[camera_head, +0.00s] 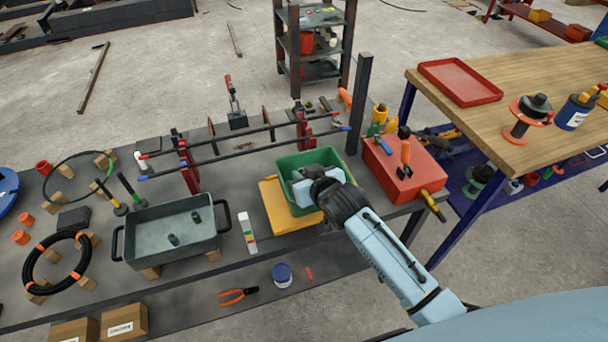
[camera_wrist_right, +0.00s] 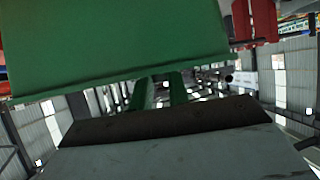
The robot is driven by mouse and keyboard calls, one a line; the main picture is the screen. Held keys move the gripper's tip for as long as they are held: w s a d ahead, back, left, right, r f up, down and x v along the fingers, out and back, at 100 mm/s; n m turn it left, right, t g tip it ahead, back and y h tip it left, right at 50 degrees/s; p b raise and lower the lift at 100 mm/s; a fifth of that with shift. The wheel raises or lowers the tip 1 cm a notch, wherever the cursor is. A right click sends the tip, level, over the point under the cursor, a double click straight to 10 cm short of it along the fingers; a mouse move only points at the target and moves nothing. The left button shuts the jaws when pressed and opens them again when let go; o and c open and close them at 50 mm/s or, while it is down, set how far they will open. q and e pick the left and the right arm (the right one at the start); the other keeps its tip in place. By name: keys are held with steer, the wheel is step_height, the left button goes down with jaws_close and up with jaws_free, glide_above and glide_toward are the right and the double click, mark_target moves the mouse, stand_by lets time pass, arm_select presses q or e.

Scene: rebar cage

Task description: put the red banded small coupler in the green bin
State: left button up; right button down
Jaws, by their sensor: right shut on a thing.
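My right gripper (camera_head: 318,190) reaches down into the bin's opening in the head view. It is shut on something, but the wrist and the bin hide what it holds. In the wrist view the bin's green wall (camera_wrist_right: 120,45) fills the upper left, close to the gripper. I cannot make out a red banded small coupler in either view. Two small dark couplers, one (camera_head: 196,217) and one with a blue band (camera_head: 174,240), stand in the grey tray (camera_head: 140,252). My left gripper is not in view.
A red toolbox (camera_head: 420,180) with tools on top sits right of the bin. A rack of long bars (camera_head: 240,147) stands behind the tray and bin. A yellow board (camera_head: 277,208), a blue tin (camera_head: 282,274) and orange pliers (camera_head: 236,296) lie nearby.

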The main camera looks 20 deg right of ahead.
steer(key=shift+f, duration=0.6)
steer(key=c, duration=1.3)
jaws_free()
steer(key=shift+c, duration=0.2)
steer(key=shift+r, duration=0.3)
steer(key=p+v, duration=0.1)
steer(key=v, duration=1.1)
steer(key=shift+r, duration=0.35)
